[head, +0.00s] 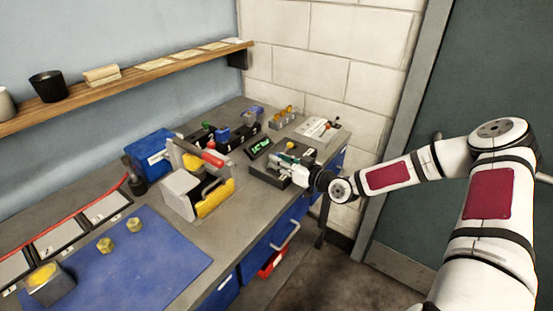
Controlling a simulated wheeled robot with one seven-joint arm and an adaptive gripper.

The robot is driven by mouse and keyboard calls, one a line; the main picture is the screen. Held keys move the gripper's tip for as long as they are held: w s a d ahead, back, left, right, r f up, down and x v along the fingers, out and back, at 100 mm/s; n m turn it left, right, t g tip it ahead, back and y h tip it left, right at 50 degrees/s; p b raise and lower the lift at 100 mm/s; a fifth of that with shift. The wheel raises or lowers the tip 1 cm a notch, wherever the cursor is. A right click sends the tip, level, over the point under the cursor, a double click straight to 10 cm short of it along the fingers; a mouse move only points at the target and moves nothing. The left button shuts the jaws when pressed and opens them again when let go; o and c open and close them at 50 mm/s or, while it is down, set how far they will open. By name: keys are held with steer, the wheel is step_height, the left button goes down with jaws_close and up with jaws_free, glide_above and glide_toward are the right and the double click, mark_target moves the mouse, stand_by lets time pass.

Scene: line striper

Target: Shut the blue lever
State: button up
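A black block (236,141) at the back of the bench carries small coloured parts. Among them is a blue part (222,134), which looks like the blue lever, beside a green one. Its exact angle is too small to tell. My gripper (291,168) is to the right of and nearer than the blue part, apart from it. It is over a dark grey box (265,172) with a yellow knob. A greenish part shows at the fingertips. Whether the fingers are open or touch the box is unclear.
A grey fixture (181,196) with a red handle and yellow front stands left of my gripper. A blue box (150,153) is behind it. A wooden shelf (130,80) runs above the bench. A blue mat (145,262) has free room at front left.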

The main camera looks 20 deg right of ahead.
steer(key=v, duration=0.9)
steer(key=shift+s+d, duration=0.2)
steer(key=shift+s, duration=0.15)
